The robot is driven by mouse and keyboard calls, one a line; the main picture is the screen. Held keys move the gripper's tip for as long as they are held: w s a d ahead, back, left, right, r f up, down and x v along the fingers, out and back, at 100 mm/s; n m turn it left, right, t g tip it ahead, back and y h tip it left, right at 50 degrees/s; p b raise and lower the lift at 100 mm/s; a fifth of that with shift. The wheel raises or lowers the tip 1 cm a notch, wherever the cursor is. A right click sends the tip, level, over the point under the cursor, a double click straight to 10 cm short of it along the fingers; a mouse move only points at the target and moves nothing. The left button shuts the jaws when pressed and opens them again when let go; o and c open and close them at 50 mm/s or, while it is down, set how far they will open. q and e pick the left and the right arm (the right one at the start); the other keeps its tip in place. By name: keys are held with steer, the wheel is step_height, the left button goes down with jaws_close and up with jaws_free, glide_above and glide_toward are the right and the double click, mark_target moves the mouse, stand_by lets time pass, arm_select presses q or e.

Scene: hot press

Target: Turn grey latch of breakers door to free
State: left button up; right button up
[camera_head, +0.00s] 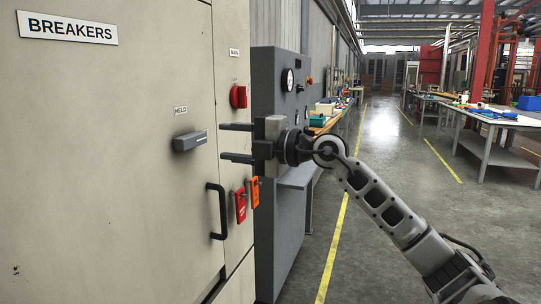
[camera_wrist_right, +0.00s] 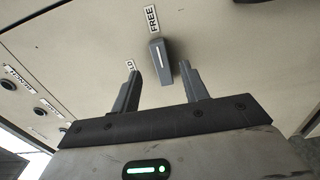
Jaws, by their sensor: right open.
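The grey latch (camera_head: 190,140) is a block-shaped handle on the pale breakers door (camera_head: 110,200). It lies roughly level below the HELD label (camera_head: 181,110). My right gripper (camera_head: 222,143) is open and empty, just right of the latch, with its two fingers one above the other, pointing at the door. In the right wrist view the latch (camera_wrist_right: 160,60) appears between and beyond the fingertips, with a white line on its face. The FREE label (camera_wrist_right: 151,18) shows past its end, and a finger partly covers the other label. My left gripper is out of view.
A black door handle (camera_head: 217,210) is below the latch. A red knob (camera_head: 238,97), a red tag (camera_head: 240,205) and an orange tag (camera_head: 253,192) are on the narrow panel to the right. A grey gauge cabinet (camera_head: 285,105) stands behind my gripper. Open floor lies right.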

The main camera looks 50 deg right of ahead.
arm_select(q)
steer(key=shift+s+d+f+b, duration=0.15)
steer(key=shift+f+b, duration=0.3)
steer(key=shift+b, duration=0.65)
arm_select(e)
steer(key=v, duration=0.9)
steer(key=shift+w, duration=0.1)
steer(key=a+f+m+t+h+p, duration=0.1)
steer(key=a+f+m, duration=0.35)
steer(key=f, duration=0.45)
steer(key=a+f+m+t+h+p, duration=0.1)
steer(key=a+f+m+h, duration=0.15)
steer(key=f+m, duration=0.4)
steer(key=a+f+m+t+p, duration=0.1)
steer(key=a+f+m, duration=0.35)
steer(key=f, duration=0.55)
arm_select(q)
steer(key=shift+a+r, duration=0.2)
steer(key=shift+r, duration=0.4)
arm_select(e)
steer(key=s+a+f+m+g, duration=0.2)
steer(key=s+a+f+g, duration=0.2)
steer(key=s+a+f, duration=0.2)
steer(key=s+a+f+m+g, duration=0.2)
steer(key=s+a+f+g, duration=0.3)
steer(key=a+f, duration=0.6)
steer(key=shift+s+a+f, duration=0.3)
steer(key=shift+s+f, duration=0.35)
steer(key=shift+f, duration=0.05)
steer(key=shift+m, duration=0.25)
